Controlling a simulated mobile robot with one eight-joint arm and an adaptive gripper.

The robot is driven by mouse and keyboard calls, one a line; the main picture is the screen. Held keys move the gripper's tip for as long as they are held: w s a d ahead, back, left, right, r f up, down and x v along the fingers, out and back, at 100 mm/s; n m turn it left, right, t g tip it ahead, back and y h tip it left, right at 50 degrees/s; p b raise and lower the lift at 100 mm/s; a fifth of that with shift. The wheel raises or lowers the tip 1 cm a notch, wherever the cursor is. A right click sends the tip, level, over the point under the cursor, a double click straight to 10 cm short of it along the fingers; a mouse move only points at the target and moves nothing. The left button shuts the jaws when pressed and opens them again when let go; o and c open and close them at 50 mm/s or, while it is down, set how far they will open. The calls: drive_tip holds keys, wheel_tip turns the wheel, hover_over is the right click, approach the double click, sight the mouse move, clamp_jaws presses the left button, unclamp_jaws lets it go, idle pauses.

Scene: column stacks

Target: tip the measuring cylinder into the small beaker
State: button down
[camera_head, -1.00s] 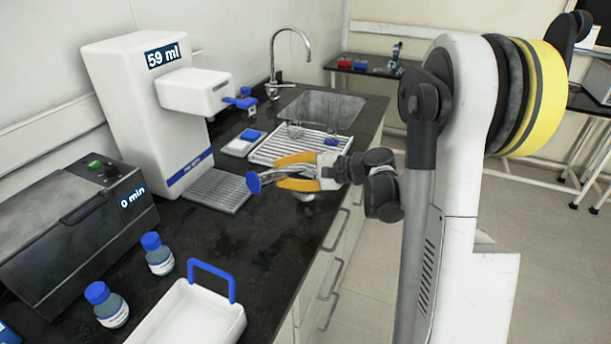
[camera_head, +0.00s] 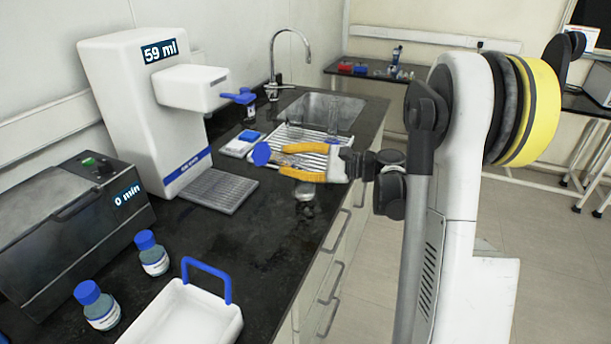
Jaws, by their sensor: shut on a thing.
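My gripper (camera_head: 287,161), with yellow-orange fingers, is shut on the clear measuring cylinder. The cylinder's blue end (camera_head: 261,154) sticks out to the left of the fingertips and faces the camera. The glass part lies tilted between the fingers and is mostly hidden, so I cannot tell where its mouth is or whether it holds liquid. A small clear glass vessel (camera_head: 304,196), probably the small beaker, stands on the counter below my gripper, near the front edge.
A white drying rack (camera_head: 275,150) with glassware lies behind my gripper, before the sink (camera_head: 345,104). A white dispenser (camera_head: 135,110) reads 59 ml. A dark box (camera_head: 70,225), two blue-capped bottles (camera_head: 153,258) and a white tray (camera_head: 228,330) stand nearer. The central counter is bare.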

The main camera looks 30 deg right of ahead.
drive_tip(key=a+n+h, duration=0.1)
drive_tip(key=a+f+n+g+p, duration=0.1)
drive_tip(key=shift+s+n+h, duration=0.4)
drive_tip(key=shift+f+p, duration=0.3)
drive_tip(key=shift+p, duration=0.05)
drive_tip(key=f+n+h, duration=0.2)
drive_tip(key=a+f+n+h+p, duration=0.1)
drive_tip(key=f+n+h, duration=0.1)
drive_tip(key=shift+s+a+f, duration=0.1)
drive_tip(key=shift+s+a, duration=0.1)
drive_tip(key=shift+r+n+h+p, duration=0.4)
drive_tip(key=shift+n+h, duration=0.2)
drive_tip(key=shift+n, duration=0.2)
drive_tip(key=shift+d+f+n+h+b, duration=0.25)
drive_tip(key=shift+d+n+h+b, duration=0.05)
drive_tip(key=shift+n+h, duration=0.35)
drive_tip(key=n+h+b, duration=0.1)
drive_tip(key=n+t+h+b, duration=0.1)
drive_tip(key=n+h, duration=0.1)
drive_tip(key=a+r+n+t+h+b, duration=0.1)
drive_tip(key=n+h, duration=0.1)
drive_tip(key=shift+n+h, duration=0.25)
